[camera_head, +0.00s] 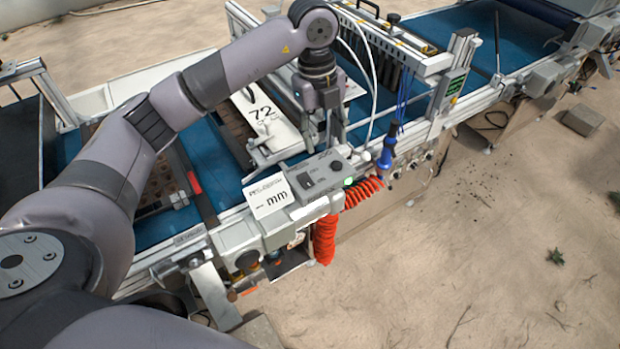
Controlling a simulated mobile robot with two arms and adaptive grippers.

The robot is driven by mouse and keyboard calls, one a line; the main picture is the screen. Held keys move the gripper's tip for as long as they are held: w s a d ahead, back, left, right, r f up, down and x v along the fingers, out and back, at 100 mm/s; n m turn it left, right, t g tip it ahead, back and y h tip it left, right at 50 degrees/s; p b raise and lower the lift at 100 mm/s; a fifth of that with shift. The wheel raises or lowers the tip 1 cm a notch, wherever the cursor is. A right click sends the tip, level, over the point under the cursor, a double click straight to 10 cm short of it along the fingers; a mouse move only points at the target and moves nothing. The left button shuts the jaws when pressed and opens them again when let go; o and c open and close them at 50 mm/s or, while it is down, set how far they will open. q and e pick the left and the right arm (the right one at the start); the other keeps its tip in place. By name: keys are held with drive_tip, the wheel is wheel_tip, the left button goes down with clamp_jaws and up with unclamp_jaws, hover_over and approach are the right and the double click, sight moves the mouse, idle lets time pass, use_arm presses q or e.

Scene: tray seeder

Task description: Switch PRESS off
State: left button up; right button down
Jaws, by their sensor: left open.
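A grey control box (322,177) sits on the near rail of the seeder. It carries a black switch (307,181), a round dark knob (336,166) and a lit green lamp (349,182). No PRESS label is readable at this size, and the switch position cannot be told. My left gripper (327,142) points down just behind the box, close above its far edge. It is open and holds nothing visible. Whether its fingertips touch the box cannot be told. My right gripper is not in view.
A white panel marked 72 (265,115) is behind. A red coiled hose (325,238) and a blue nozzle (386,153) hang at the right. The blue belt (212,160) runs behind.

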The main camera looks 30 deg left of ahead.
sight(310, 186)
use_arm(q)
drive_tip(key=shift+n+y, duration=0.5)
drive_tip(key=shift+y, duration=0.1)
drive_tip(key=a+f+p, duration=0.1)
drive_tip(key=f, duration=0.4)
drive_tip(key=a+f+p, duration=0.1)
drive_tip(key=f+p, duration=0.1)
drive_tip(key=f, duration=0.4)
drive_tip(key=a+f+p, duration=0.1)
drive_tip(key=f, duration=0.4)
drive_tip(key=shift+f+p, duration=0.2)
drive_tip(key=shift+p, duration=0.2)
